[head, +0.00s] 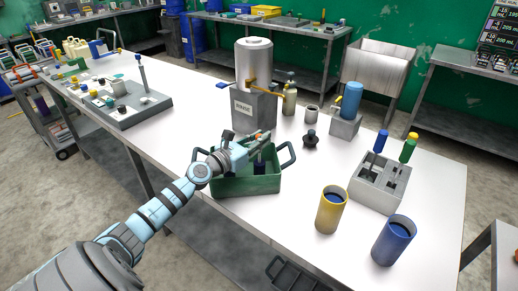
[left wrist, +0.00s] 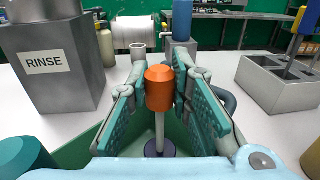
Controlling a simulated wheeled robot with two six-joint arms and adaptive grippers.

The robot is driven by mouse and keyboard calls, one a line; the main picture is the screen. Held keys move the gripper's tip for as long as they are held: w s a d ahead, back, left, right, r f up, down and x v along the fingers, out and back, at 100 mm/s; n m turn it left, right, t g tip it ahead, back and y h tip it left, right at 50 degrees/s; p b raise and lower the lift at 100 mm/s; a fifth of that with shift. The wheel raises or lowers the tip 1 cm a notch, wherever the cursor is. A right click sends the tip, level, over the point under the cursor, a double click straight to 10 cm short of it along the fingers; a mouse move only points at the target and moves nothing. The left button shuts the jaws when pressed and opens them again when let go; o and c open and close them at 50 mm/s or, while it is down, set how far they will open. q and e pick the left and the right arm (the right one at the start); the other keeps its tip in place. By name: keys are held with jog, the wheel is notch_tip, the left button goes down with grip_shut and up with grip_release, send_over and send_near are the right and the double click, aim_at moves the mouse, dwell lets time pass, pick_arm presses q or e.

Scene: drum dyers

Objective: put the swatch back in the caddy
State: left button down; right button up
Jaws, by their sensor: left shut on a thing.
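My left gripper (head: 262,140) is over the green tub with dark handles (head: 232,187). In the left wrist view its two teal-padded fingers (left wrist: 158,95) are shut on an orange-topped piece (left wrist: 159,88) with a pale stem and a dark round foot (left wrist: 160,150). The piece hangs upright over or in the tub; whether its foot touches the bottom I cannot tell. I take this piece for the swatch. A grey block with square compartments (head: 363,193), perhaps the caddy, stands to the right; a blue-topped and a yellow-topped green piece (head: 408,150) stand in it. My right gripper is not in view.
The RINSE tank (head: 243,108) stands just behind the tub. A yellow cup (head: 329,213) and a blue cup (head: 392,243) stand at the front right. A dark knobbed piece (head: 310,142) stands between tub and block. The table's left middle is clear.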

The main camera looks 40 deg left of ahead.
pick_arm(q)
jog(key=shift+r, duration=0.1)
jog(key=shift+f, duration=0.2)
jog(key=c, duration=1.5)
grip_release()
jog(key=shift+r, duration=0.1)
jog(key=shift+o, duration=0.2)
